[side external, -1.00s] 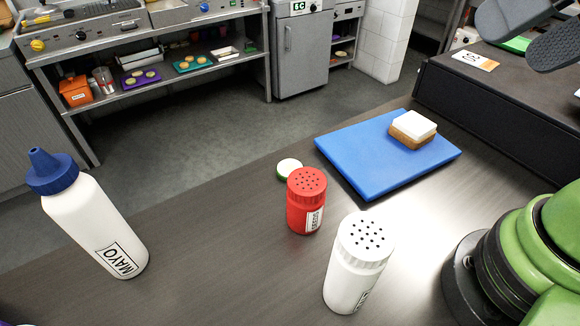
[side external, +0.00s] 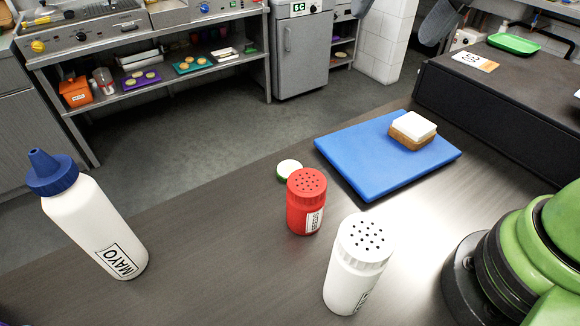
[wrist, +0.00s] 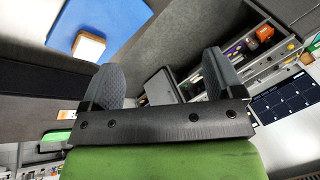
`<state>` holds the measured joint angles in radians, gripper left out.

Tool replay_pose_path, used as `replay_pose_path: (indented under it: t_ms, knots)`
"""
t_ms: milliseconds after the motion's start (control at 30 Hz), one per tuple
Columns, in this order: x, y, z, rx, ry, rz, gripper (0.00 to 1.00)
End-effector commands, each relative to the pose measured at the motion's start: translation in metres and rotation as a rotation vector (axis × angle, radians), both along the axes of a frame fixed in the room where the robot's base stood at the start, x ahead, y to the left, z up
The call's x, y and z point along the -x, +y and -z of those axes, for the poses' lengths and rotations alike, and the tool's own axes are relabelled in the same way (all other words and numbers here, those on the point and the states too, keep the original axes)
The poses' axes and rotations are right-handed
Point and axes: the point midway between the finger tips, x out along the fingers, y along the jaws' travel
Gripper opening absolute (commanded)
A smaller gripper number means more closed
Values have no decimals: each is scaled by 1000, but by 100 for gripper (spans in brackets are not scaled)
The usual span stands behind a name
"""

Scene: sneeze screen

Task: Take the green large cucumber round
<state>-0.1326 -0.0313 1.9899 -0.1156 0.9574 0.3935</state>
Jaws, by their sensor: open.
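The cucumber round (side external: 289,169), a small pale disc with a green rim, lies flat on the dark counter in the side view. It is just behind the red shaker (side external: 307,203) and left of the blue board (side external: 345,155). I cannot make it out in the wrist view. My gripper (wrist: 162,61) is open and empty, its two dark fingers spread wide. In the side view only parts of the fingers show at the top edge, well above and apart from the round.
A white shaker (side external: 357,265) and a mayo bottle (side external: 95,225) stand near the front. Bread with a white slab (side external: 413,126) sits on the board's far corner. A raised dark ledge (side external: 500,110) runs along the right. Counter between the bottle and red shaker is clear.

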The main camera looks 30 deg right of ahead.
Motion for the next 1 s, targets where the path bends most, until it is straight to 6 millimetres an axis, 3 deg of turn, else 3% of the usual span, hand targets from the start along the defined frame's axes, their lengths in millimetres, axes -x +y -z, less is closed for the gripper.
replay_pose_path:
  t_ms: [33, 200, 400, 600, 1000]
  knots:
    - [-17, 6, 12, 2, 45, 19, 86]
    - [-64, 28, 59, 13, 168, 108, 86]
    - [-99, 54, 133, 51, 290, 215, 86]
    - [-110, 69, 187, 85, 355, 287, 86]
    - [-111, 72, 242, 97, 372, 309, 86]
